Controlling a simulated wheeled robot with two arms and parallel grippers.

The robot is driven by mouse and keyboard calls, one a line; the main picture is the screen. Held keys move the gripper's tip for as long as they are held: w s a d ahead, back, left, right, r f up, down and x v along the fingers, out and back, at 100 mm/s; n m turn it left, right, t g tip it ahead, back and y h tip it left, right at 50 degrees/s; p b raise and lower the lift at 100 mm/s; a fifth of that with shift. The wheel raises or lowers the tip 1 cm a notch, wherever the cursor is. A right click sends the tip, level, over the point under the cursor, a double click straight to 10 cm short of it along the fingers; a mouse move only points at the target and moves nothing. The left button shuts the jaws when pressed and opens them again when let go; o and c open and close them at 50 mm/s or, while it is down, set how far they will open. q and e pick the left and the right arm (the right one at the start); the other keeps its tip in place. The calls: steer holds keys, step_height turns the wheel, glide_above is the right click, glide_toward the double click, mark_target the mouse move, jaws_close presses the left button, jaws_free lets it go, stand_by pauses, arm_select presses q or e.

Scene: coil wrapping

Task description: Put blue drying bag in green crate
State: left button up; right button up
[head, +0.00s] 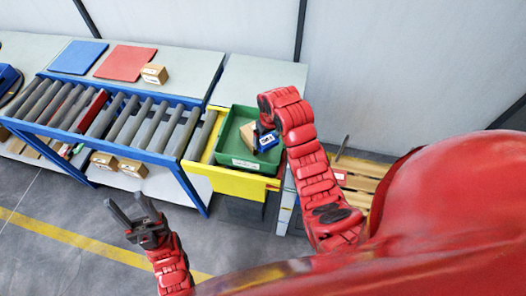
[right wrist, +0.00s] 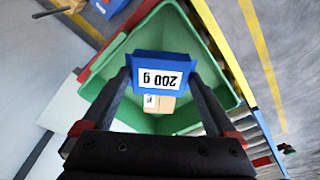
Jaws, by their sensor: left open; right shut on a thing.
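My right gripper (right wrist: 162,82) is shut on the bag (right wrist: 160,62), with one finger on each side. In both views the bag is over the inside of the green crate (head: 227,150). The crate's walls (right wrist: 112,92) surround it in the right wrist view. I cannot tell whether the bag touches the crate floor. A small cardboard box (head: 247,133) is in the crate, partly hidden behind the bag. My left gripper (head: 136,211) is open and empty above the floor, left of the crate.
The crate sits in a yellow frame (head: 232,183) at the right end of a roller conveyor (head: 125,120). A table behind holds a blue mat (head: 78,57), a red mat (head: 125,63) and a carton (head: 154,74). A wooden pallet (head: 358,178) lies at right.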

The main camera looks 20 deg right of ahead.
mark_target(266, 142)
steer(key=f+b, duration=0.1)
steer(key=f, duration=0.1)
steer(key=f+b, duration=0.1)
steer(key=f, duration=0.1)
steer(key=shift+a+b, duration=0.4)
steer(key=f+p, duration=0.1)
steer(key=p, duration=0.1)
steer(key=shift+f+p, duration=0.4)
steer(key=shift+s+d+f+p, duration=0.1)
steer(key=shift+f+p, duration=0.3)
steer(key=shift+f, duration=0.5)
step_height(266, 142, down, 3)
steer(key=shift+r+p, duration=0.2)
steer(key=shift+p, duration=0.35)
steer(key=shift+f, duration=0.1)
steer(key=shift+f, duration=0.15)
steer(key=o, duration=1)
steer(key=shift+o, duration=0.2)
